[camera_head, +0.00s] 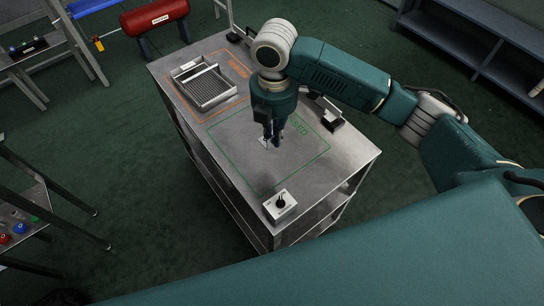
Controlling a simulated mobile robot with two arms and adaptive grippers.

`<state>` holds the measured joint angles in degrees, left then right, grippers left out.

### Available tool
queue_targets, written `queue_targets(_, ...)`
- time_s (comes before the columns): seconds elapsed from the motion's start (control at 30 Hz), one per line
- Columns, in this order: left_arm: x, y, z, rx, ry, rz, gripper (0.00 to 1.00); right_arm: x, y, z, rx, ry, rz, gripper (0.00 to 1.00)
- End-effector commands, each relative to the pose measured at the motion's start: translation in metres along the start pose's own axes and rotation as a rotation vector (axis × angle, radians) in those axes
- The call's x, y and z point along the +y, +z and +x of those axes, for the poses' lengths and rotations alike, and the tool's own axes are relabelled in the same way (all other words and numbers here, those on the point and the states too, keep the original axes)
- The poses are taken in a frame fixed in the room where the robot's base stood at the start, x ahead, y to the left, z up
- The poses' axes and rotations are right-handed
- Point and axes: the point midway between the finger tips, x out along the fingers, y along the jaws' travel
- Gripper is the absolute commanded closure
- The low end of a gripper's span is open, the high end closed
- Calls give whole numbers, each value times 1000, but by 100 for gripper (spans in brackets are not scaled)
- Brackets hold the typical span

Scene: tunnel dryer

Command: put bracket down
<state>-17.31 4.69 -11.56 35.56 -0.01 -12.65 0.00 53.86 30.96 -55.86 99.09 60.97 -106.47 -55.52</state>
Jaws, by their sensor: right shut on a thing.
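My right gripper (269,140) points straight down over the green-outlined area (285,165) on the metal table (235,145). It is shut on a small light-coloured piece, the bracket (263,142), at its fingertips. The bracket is small and partly hidden by the fingers. I cannot tell whether it touches the tabletop. My left gripper does not show.
A wire-bottomed metal tray (204,87) sits in the orange-outlined area at the table's far left. A small white box with a black knob (280,206) stands near the front corner. A dark device (328,117) stands at the right edge. The green area's front is clear.

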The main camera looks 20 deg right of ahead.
Motion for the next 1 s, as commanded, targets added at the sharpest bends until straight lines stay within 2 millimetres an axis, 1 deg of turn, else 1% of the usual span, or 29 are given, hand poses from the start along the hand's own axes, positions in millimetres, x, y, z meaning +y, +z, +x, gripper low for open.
queue_targets(0.03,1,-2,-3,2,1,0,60,-1,0,13,2,-5,2,100)
queue_targets(0.1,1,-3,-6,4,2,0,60,-2,0,32,1,-6,2,100)
queue_targets(0.2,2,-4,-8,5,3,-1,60,-1,0,57,0,-4,2,100)
queue_targets(0.3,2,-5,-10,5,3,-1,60,0,0,76,1,-1,2,100)
queue_targets(0.53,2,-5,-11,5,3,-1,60,0,0,97,1,0,1,100)
queue_targets(0.7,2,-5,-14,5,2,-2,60,0,0,123,0,-1,3,100)
queue_targets(0.77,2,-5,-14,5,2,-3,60,0,0,130,0,-1,3,100)
queue_targets(0.83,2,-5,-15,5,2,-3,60,1,0,133,-1,2,1,100)
queue_targets(1.0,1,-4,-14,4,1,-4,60,1,0,134,-1,3,1,100)
